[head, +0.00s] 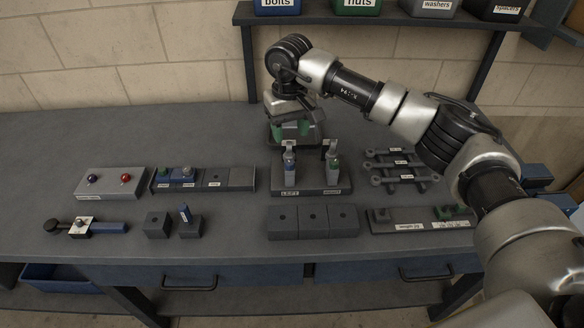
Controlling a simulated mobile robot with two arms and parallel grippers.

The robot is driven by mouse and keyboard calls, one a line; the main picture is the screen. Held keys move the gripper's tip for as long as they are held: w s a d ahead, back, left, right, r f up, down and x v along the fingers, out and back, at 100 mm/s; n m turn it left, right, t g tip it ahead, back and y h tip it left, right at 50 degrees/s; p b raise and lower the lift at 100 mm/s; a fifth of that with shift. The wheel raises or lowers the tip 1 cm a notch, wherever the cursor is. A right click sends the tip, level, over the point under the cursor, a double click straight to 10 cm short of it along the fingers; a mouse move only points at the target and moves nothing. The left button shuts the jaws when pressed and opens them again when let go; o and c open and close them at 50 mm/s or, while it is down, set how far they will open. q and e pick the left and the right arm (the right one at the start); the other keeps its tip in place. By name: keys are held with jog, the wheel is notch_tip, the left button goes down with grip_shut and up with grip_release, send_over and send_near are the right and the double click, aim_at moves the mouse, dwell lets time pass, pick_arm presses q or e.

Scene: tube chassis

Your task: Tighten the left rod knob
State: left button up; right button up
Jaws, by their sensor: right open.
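A dark stand (312,189) with a label at each front corner stands at the middle of the bench. My left gripper is not in view.
A box with blue and red knobs (108,184) and a tray of blocks (214,186) lie left. Three dark blocks (313,222) sit in front of the stand. Small bars (402,172) and a labelled strip (412,222) lie right. Labelled bins (356,6) are on the shelf above.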

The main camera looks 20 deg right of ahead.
aim_at(290, 164)
notch_tip(290, 164, down, 9)
jog(key=shift+r+p, duration=0.2)
jog(key=shift+p, duration=0.9)
jog(key=shift+w+f, duration=0.1)
jog(key=shift+f, duration=0.6)
jog(key=c, duration=0.9)
